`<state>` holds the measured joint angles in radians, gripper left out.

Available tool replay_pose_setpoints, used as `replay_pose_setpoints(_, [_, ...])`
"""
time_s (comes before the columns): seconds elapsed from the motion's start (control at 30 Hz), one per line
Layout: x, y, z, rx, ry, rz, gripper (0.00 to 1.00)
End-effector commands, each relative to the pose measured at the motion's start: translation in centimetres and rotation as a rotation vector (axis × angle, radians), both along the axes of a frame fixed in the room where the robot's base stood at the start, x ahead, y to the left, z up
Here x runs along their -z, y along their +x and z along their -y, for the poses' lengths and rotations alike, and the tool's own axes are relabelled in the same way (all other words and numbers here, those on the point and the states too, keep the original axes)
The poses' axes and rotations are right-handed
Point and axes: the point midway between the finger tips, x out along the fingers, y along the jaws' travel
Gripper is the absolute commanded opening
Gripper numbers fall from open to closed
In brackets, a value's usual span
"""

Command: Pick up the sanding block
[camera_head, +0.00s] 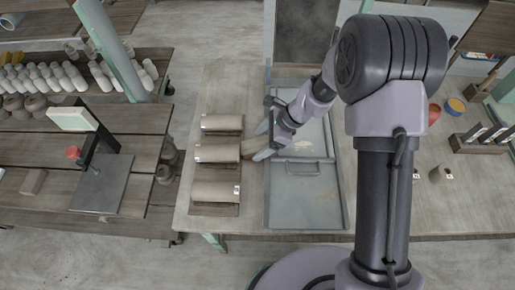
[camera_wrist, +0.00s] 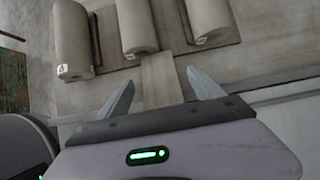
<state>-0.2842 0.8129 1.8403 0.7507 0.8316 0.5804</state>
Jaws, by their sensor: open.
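A flat, tan-brown block, which looks like the sanding block (camera_wrist: 160,84), lies on the table beside the clay rolls. In the wrist view it sits between my fingertips, with a gap on each side. In the head view the block (camera_head: 249,147) shows just left of the fingers, partly hidden by them. My gripper (camera_wrist: 160,78) is open and empty, pointing at the block. In the head view my gripper (camera_head: 261,141) is over the table's middle, at the left edge of the grey tray. I cannot tell its exact height above the block.
Three beige rolls (camera_head: 216,191) on dark boards lie left of my gripper, close to the fingertips. A grey metal tray (camera_head: 308,212) with a raised rim lies under my arm. Another table (camera_head: 50,149) stands left.

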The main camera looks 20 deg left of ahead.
Motion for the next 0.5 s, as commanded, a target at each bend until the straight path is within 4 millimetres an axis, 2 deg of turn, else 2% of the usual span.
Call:
replay_pose_setpoints(0.23, [4.0,-0.6,-2.3,-0.003,0.0,-0.001,0.76])
replay_pose_setpoints(0.43, [4.0,-0.6,-2.6,0.0,0.0,0.001,0.76])
replay_pose_setpoints(0.47, [4.0,-0.6,-2.5,0.0,0.0,0.001,0.74])
replay_pose_setpoints(0.5, [4.0,-0.6,-2.6,-0.001,0.0,0.001,0.67])
